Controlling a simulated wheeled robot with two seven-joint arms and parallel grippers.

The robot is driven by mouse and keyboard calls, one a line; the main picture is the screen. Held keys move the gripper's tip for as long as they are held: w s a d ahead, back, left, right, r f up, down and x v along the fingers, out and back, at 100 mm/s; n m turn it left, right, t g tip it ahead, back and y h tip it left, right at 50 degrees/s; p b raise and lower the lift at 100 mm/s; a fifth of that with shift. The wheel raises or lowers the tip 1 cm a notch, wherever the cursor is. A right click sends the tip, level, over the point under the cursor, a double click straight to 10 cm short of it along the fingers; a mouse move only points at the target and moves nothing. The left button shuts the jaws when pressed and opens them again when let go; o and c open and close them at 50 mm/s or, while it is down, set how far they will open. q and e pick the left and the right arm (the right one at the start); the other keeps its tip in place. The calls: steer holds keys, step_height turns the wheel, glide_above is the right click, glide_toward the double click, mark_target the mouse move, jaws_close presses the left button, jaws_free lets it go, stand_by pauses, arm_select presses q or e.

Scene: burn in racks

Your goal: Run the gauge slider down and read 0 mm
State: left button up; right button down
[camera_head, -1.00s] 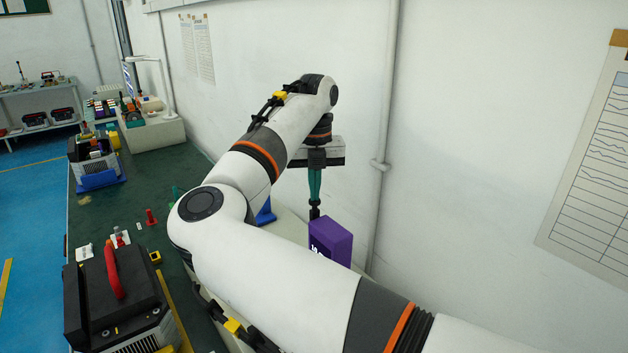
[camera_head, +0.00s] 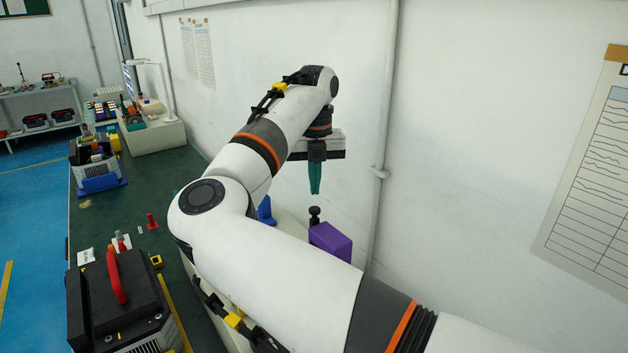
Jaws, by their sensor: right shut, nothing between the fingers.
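My right gripper (camera_head: 315,178) points straight down from my wrist. Its teal fingers are shut together and empty. Just below the fingertips, apart from them, stands a small black knob (camera_head: 314,213), which may belong to the gauge slider. A purple block (camera_head: 331,241) sits beside and in front of the knob. My right arm covers its lower part and what lies below. I cannot make out a gauge scale or a reading. My left gripper is not in view.
A black case with a red handle (camera_head: 116,277) stands on the green bench (camera_head: 120,219) at left, near a small red piece (camera_head: 152,221). A blue part (camera_head: 265,210) shows behind my arm. The white wall and a vertical pipe (camera_head: 384,130) are close behind.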

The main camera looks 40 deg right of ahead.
step_height(320, 180, up, 6)
steer(key=p, duration=0.3)
steer(key=shift+r, duration=0.15)
stand_by(0.6)
